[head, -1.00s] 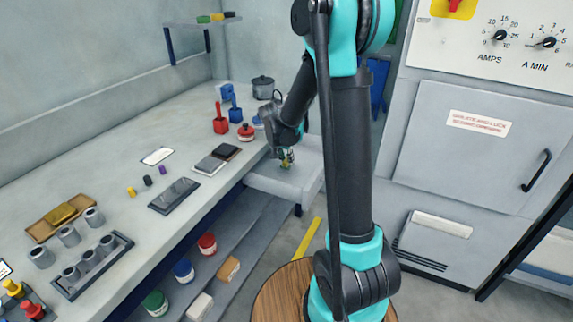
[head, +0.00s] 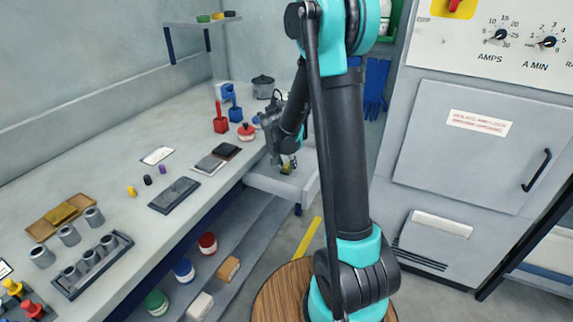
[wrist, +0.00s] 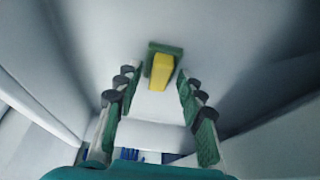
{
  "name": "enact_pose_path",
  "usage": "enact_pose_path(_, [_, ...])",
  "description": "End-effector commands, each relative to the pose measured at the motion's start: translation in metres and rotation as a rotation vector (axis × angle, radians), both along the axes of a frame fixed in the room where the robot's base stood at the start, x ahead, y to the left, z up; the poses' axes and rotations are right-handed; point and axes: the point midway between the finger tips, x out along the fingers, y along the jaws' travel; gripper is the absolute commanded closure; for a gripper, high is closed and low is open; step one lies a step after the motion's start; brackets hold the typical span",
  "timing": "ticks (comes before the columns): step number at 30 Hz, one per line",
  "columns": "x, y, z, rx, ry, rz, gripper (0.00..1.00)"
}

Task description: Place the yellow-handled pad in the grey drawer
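The yellow-handled pad (wrist: 160,70) is a green block with a yellow handle. In the wrist view it rests on the pale floor of the grey drawer (wrist: 215,45), just beyond my fingertips. My gripper (wrist: 160,88) is open, with one finger on each side of the line to the pad and a visible gap to it. In the head view my gripper (head: 287,163) is low over the open grey drawer (head: 291,189) at the bench end. The pad is small and mostly hidden by the fingers there.
The bench top left of the drawer holds a grey pot (head: 263,81), a red-lidded jar (head: 246,133), red and blue holders, and dark flat plates (head: 174,195). A shelf below carries several jars. A grey cabinet (head: 460,150) stands at right. Floor between is clear.

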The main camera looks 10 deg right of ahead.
Motion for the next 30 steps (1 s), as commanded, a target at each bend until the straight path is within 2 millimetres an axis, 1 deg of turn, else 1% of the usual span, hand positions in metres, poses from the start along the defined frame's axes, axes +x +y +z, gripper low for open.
enact_pose_path(5, [0.000, 0.000, 0.004, 0.000, 0.000, 0.000, 0.61])
enact_pose_path(8, [-0.003, 0.003, 0.012, 0.000, 0.000, 0.001, 0.61])
enact_pose_path(11, [-0.008, 0.006, 0.025, 0.000, 0.000, 0.001, 0.61])
enact_pose_path(21, [-0.027, 0.019, 0.080, 0.000, 0.000, 0.001, 0.61])
enact_pose_path(25, [-0.032, 0.023, 0.097, 0.000, 0.000, 0.001, 0.61])
enact_pose_path(30, [-0.036, 0.027, 0.110, 0.000, 0.000, 0.001, 0.61])
